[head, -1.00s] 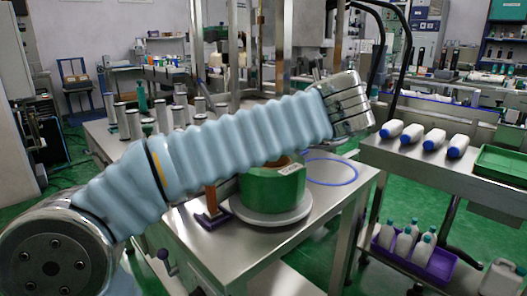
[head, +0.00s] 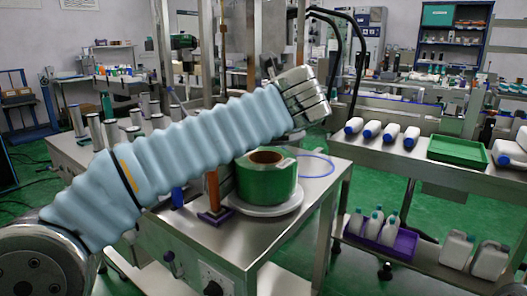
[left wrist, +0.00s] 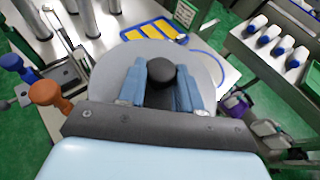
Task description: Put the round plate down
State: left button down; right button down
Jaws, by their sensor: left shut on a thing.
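In the left wrist view, my left gripper (left wrist: 160,92) has its blue fingers shut on the black knob (left wrist: 161,72) of a grey round plate (left wrist: 105,70). The plate is in front of the table and hides what lies under it. In the head view, my sleeved left arm crosses the picture, and neither the held plate nor the fingers can be made out. A green ring-shaped roll (head: 262,185) with a brown hollow core sits on a pale disc (head: 267,209) on the metal table. I cannot tell the gap under the held plate. My right gripper is not in view.
An orange-handled tool (head: 212,190) stands left of the roll. Several metal cylinders (head: 95,130) stand farther back. A blue ring (head: 330,165) lies behind the roll. A steel bench with white bottles (head: 372,129) and a green tray (head: 458,149) is on the right.

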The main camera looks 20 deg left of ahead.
pick_arm(q)
jog(key=w+f, duration=0.1)
jog(key=w+a+f, duration=0.1)
jog(key=f, duration=0.1)
jog(key=shift+w+a, duration=0.1)
jog(key=shift+a, duration=0.05)
jog(key=shift+w+f+b, duration=0.1)
jog(key=shift+f+b, duration=0.6)
jog(key=shift+f, duration=0.95)
jog(key=shift+f, duration=0.2)
jog(key=c, duration=0.8)
grip_release()
jog(key=shift+o, duration=0.2)
jog(key=shift+r, duration=0.1)
jog(key=shift+s+r, duration=0.2)
jog(key=v, duration=1.1)
jog(key=shift+s+d, duration=0.25)
